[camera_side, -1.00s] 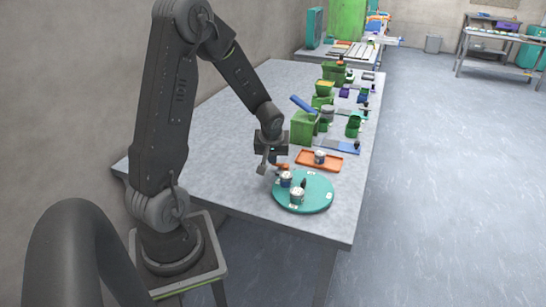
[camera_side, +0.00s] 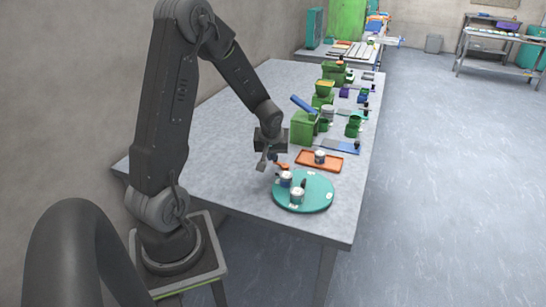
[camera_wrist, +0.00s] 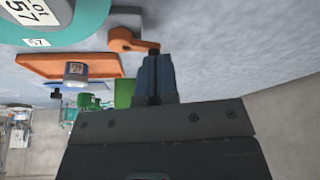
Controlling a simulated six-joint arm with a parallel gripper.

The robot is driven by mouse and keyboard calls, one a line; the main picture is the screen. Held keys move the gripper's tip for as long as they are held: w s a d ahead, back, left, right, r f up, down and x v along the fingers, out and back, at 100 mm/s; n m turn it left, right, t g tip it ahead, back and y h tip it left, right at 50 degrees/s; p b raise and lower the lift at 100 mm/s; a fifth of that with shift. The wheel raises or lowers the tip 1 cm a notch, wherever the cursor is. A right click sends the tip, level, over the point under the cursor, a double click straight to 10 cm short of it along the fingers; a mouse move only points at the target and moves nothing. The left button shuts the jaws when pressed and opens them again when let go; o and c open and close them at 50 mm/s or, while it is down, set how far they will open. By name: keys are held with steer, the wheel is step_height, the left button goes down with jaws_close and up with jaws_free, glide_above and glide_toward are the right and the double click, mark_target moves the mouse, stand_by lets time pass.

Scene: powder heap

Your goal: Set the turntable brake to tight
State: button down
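The teal turntable (camera_side: 318,187) lies on the front end of the grey table, and part of it shows at the top left of the wrist view (camera_wrist: 88,28). Two small white-and-dark jars (camera_side: 297,195) stand on it, with a dark upright piece between them. The orange brake lever (camera_wrist: 125,40) sits beside the turntable's rim and points right in the wrist view; in the side view it is small and partly hidden. My gripper (camera_wrist: 155,58) has its fingers together, with the tips at the lever's dark end. I cannot tell whether they touch it. I see nothing held between them.
An orange tray (camera_side: 333,166) with a small jar (camera_side: 320,157) lies just behind the turntable. Green bins (camera_side: 304,128) and several small items stand farther back along the table's right side. The table's left part is clear.

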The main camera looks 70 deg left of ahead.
steer(key=shift+w+a+f+m+t+h, duration=0.15)
steer(key=shift+a+m+t+h, duration=0.1)
steer(key=shift+m, duration=0.55)
steer(key=shift+w+a+r+m+t+h, duration=0.15)
steer(key=shift+a+m+t, duration=0.1)
steer(key=shift+m, duration=0.55)
steer(key=shift+w+a+f+m+t+h, duration=0.1)
steer(key=shift+a+m+t+h, duration=0.05)
steer(key=shift+m, duration=0.35)
steer(key=shift+w+a+m+t+h, duration=0.1)
steer(key=shift+m+t+h, duration=0.05)
steer(key=shift+m, duration=0.35)
steer(key=shift+w+m, duration=0.1)
steer(key=shift+m, duration=0.2)
steer(key=shift+w+a, duration=0.35)
steer(key=shift+w, duration=0.3)
steer(key=shift+a, duration=0.1)
steer(key=shift+d, duration=0.85)
